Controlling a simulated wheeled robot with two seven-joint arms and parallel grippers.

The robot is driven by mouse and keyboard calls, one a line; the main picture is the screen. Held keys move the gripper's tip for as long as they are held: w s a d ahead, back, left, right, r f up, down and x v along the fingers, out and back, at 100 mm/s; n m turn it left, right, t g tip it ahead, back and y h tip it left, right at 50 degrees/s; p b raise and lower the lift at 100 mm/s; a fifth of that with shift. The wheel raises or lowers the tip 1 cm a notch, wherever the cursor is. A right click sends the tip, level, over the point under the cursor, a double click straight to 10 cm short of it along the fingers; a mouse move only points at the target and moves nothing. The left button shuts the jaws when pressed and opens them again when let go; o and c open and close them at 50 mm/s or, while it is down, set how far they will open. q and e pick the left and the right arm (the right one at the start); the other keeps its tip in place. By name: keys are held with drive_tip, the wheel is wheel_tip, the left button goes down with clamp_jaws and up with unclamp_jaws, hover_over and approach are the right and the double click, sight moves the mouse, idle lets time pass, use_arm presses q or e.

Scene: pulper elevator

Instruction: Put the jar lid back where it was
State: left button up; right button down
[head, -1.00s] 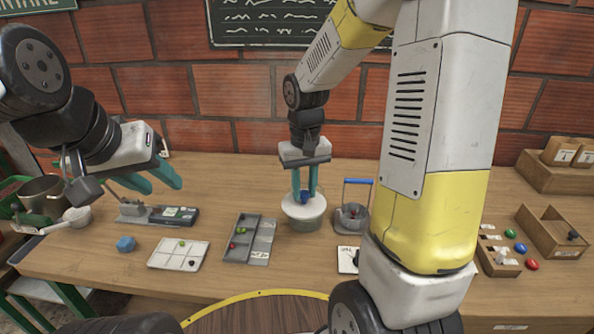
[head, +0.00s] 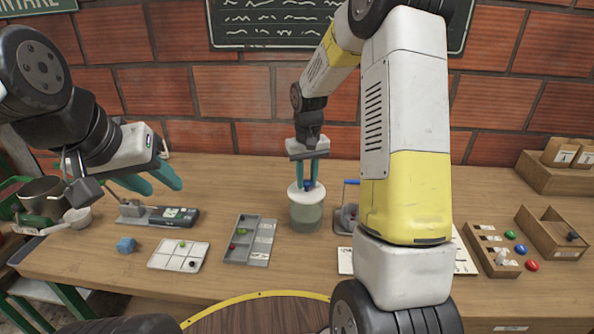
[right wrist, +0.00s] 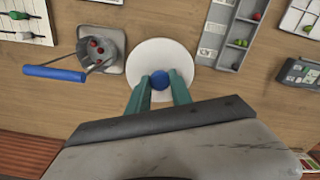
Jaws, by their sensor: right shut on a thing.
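A clear greenish jar (head: 306,215) stands on the bench near the middle. The round white jar lid (head: 295,194) with a blue knob (head: 308,186) is at the jar's mouth and looks level; I cannot tell whether it is fully seated. My right gripper (head: 308,183) is above it, shut on the blue knob. In the right wrist view, the white lid (right wrist: 150,58) lies beneath the fingers (right wrist: 159,88) and hides the jar, with the blue knob (right wrist: 159,78) between them. My left gripper (head: 162,188) is open and empty, above the bench at the left.
A grey compartment tray (head: 236,256) is left of the jar. A grey basket with a blue handle (right wrist: 100,45) is close on its other side, partly hidden by my right arm in the head view. A white tray (head: 165,265) and blue lump (head: 126,244) lie further left.

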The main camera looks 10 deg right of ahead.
sight(307, 182)
drive_tip(key=c, duration=1.1)
unclamp_jaws()
drive_tip(key=shift+f, duration=0.2)
drive_tip(key=shift+c, duration=0.2)
drive_tip(key=shift+r, duration=0.15)
wheel_tip(307, 182, up, 12)
drive_tip(key=s+r+t, duration=0.3)
drive_tip(key=s+r, duration=0.5)
drive_tip(key=s, duration=0.3)
drive_tip(key=s+a+t+y, duration=0.2)
drive_tip(key=s+t, duration=0.1)
drive_tip(key=s, duration=1)
drive_tip(key=shift+s+m, duration=0.2)
drive_tip(key=shift+m, duration=0.2)
drive_tip(key=shift+a, duration=0.1)
